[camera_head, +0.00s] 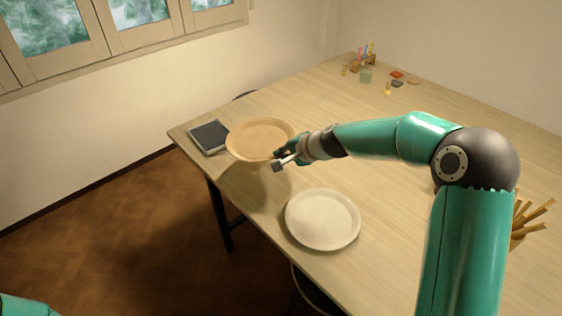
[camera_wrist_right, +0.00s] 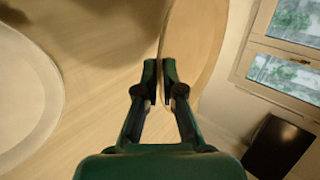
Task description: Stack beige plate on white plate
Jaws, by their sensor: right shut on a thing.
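The beige plate (camera_head: 262,136) is at the far left part of the table in the head view, and its rim also shows in the right wrist view (camera_wrist_right: 192,38). My right gripper (camera_head: 281,160) is at its near right edge. In the right wrist view the fingers (camera_wrist_right: 163,92) are closed on the plate's rim. A shadow on the table below suggests the plate is held above it. The white plate (camera_head: 322,219) lies flat on the table nearer to me, with nothing on it. It also shows at the left of the right wrist view (camera_wrist_right: 40,85). My left gripper is out of view.
A dark tablet-like panel (camera_head: 209,136) lies at the table's left corner. Small bottles, tools and colored blocks (camera_head: 397,74) are at the back. A container with wooden sticks (camera_head: 530,217) stands at right, partly behind my right arm. The table between the plates is clear.

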